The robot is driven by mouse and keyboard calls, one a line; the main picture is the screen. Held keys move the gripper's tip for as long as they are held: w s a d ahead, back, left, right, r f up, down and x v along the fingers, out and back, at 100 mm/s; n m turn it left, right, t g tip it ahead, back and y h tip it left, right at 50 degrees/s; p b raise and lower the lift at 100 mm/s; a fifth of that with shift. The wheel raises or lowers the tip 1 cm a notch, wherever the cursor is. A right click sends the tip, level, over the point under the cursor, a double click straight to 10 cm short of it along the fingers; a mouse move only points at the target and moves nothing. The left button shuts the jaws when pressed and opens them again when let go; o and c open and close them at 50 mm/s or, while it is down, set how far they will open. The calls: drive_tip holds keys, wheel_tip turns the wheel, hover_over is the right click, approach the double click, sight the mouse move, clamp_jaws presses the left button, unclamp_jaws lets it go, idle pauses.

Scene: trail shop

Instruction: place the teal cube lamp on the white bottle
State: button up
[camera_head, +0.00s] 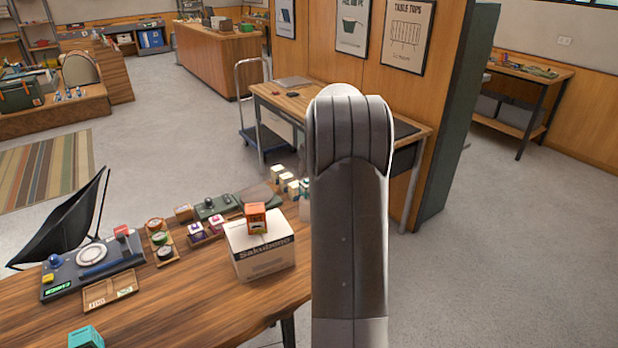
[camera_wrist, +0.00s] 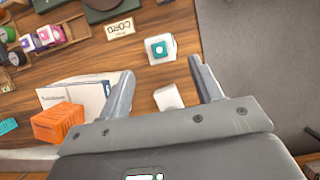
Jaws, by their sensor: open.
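The teal cube lamp (camera_wrist: 160,48) shows in the wrist view as a small white block with a teal face and a pale round spot. It is near the table edge, just beyond my fingertips. My gripper (camera_wrist: 160,82) is open, its two fingers apart. A plain white object (camera_wrist: 168,97), perhaps the white bottle seen from above, shows between the fingers; nothing is gripped. I cannot tell its full shape or whether the fingers touch it. In the head view my arm hides the gripper and part of this table corner.
A white carton (camera_head: 262,262) with an orange box (camera_head: 256,217) on top stands left of my gripper. Pink and purple cubes (camera_wrist: 44,38) stand in a tray farther left. A teal box (camera_head: 86,338) is at the near table edge. Floor lies right of the table.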

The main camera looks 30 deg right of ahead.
drive_tip(key=s+a+r+n, duration=0.7)
drive_tip(key=s+a+n, duration=0.15)
drive_tip(key=a, duration=0.35)
drive_tip(key=s+a+r+n, duration=0.65)
drive_tip(key=a+n, duration=0.25)
drive_tip(key=a, duration=0.2)
drive_tip(key=s+a+f+n, duration=0.2)
drive_tip(key=s+a+n, duration=0.4)
drive_tip(key=s+n, duration=0.3)
drive_tip(key=s+a+f+n+t, duration=0.1)
drive_tip(key=s+a+f+n, duration=0.1)
drive_tip(key=s+a+n, duration=0.4)
drive_tip(key=s+n, duration=0.3)
drive_tip(key=s, duration=0.1)
drive_tip(key=shift+s+f, duration=0.2)
drive_tip(key=shift+f, duration=0.1)
